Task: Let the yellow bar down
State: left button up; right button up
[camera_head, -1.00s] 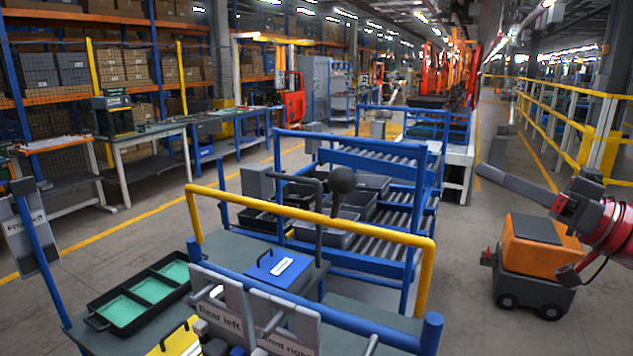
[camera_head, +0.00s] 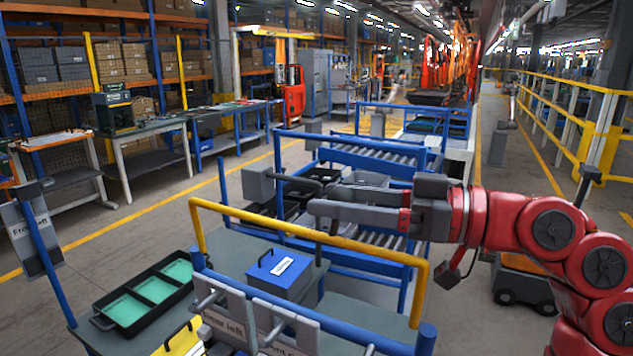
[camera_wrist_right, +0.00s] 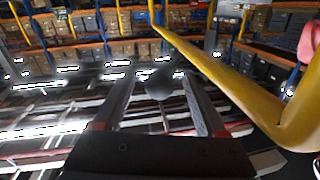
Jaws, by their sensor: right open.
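The yellow bar (camera_head: 310,232) stands raised above the front workbench, on bent ends at left and right. It also crosses the right side of the right wrist view (camera_wrist_right: 222,78). My right gripper (camera_head: 318,208) is just above and behind the bar's middle in the head view, with its jaws open. In the right wrist view, a dark ball knob (camera_wrist_right: 160,85) lies between or just beyond the two fingers of my right gripper (camera_wrist_right: 160,92); I cannot tell whether they touch it. In the head view the arm hides the knob. My left gripper is not in view.
A blue box (camera_head: 278,277) and a black tray with green compartments (camera_head: 148,300) sit on the bench. Grey labelled plates with pegs (camera_head: 228,315) hang at its front. A blue roller rack (camera_head: 365,160) stands behind. An orange cart (camera_head: 525,285) is at right, partly behind my arm.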

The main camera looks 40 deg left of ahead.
jog(key=shift+p+x, duration=0.3)
jog(key=shift+x, duration=1.25)
jog(key=shift+c, duration=0.3)
grip_shut()
